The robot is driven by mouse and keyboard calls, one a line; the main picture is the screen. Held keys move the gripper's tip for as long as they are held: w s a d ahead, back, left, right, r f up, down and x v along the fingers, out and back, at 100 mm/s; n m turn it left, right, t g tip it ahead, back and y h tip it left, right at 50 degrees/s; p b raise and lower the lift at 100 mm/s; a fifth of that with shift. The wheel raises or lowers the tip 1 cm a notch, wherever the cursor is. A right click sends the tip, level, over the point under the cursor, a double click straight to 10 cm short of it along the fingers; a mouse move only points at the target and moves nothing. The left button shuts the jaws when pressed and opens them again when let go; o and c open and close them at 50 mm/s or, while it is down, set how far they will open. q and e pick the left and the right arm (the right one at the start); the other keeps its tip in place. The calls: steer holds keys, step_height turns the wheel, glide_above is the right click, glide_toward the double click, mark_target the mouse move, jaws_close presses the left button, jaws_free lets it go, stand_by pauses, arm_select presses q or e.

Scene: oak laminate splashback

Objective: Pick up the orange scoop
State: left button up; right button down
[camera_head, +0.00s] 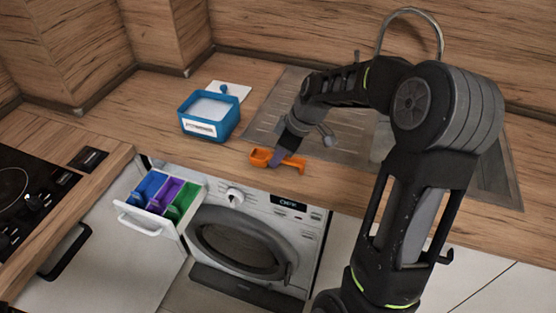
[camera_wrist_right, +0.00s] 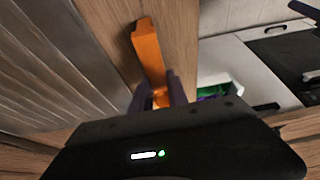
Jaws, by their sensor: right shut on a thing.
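The orange scoop (camera_head: 262,157) is at the front of the wooden counter, just above the washing machine in the head view. My right gripper (camera_head: 278,157) points down at it, with its fingers shut on the scoop. In the right wrist view the orange scoop (camera_wrist_right: 150,50) extends outward from between the two dark fingers of my right gripper (camera_wrist_right: 158,93). The fingers hide part of the scoop. I cannot tell whether the scoop still touches the counter. My left gripper is not in view.
A blue box (camera_head: 209,134) of white powder stands on the counter (camera_head: 150,107), with a white lid (camera_head: 238,90) behind it. The sink (camera_head: 345,132) lies behind my right arm. Below, the washing machine's detergent drawer (camera_head: 153,214) is pulled out. A hob (camera_head: 20,195) is at left.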

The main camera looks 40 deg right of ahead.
step_height(320, 180, up, 10)
steer(key=shift+b, duration=0.75)
stand_by(0.3)
steer(key=c, duration=1.8)
jaws_free()
jaws_close()
